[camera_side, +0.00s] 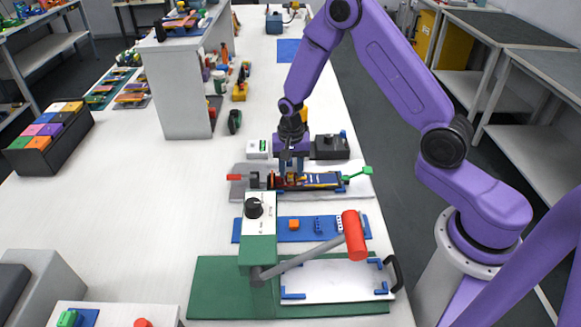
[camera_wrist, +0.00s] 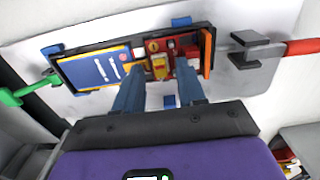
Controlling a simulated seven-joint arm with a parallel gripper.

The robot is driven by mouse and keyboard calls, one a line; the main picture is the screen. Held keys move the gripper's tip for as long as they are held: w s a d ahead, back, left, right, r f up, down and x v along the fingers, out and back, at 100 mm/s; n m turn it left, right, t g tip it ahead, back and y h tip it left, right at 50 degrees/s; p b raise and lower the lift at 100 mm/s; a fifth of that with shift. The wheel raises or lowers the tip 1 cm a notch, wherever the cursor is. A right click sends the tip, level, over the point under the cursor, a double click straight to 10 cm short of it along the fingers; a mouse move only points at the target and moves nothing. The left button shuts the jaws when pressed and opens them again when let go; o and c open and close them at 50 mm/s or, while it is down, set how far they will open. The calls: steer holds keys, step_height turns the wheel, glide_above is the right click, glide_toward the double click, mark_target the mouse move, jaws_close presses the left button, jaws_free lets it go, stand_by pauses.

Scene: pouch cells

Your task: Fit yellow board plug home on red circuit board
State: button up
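The red circuit board (camera_wrist: 183,47) sits in a black holder (camera_wrist: 207,30), beside a blue pouch cell with a yellow edge (camera_wrist: 95,70). A yellow piece that looks like the board plug (camera_wrist: 159,69) is at the board's near side, between my fingertips in the wrist view. I cannot tell whether it is fully seated. My gripper (camera_wrist: 158,72) points down over the board with its two blue fingers apart; gaps seem to show beside the yellow piece. In the side view my gripper (camera_side: 291,176) is low over the holder and hides much of the board.
A green-handled clamp (camera_wrist: 27,90) and a red-handled clamp (camera_wrist: 270,48) stand at the holder's ends. An orange bar (camera_wrist: 206,52) stands at the board's end. A blue tray (camera_side: 270,233) and a green press with a red handle (camera_side: 354,235) are nearer the camera.

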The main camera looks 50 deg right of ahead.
mark_target(291, 172)
steer(key=shift+w+a+r, duration=0.15)
steer(key=shift+r, duration=0.3)
step_height(291, 172, up, 17)
steer(key=shift+f, duration=0.2)
stand_by(0.6)
steer(key=s+a+r+n, duration=0.1)
steer(key=s+a+n, duration=0.2)
steer(key=s+n, duration=0.3)
steer(key=s+a+r+n, duration=0.2)
steer(key=s+a+n, duration=0.2)
steer(key=s, duration=0.4)
steer(key=s+d+n, duration=0.2)
steer(key=s+n, duration=0.9)
steer(key=s, duration=0.6)
steer(key=shift+s+d+f, duration=0.15)
steer(key=shift+s+d, duration=0.15)
steer(key=shift+s, duration=0.05)
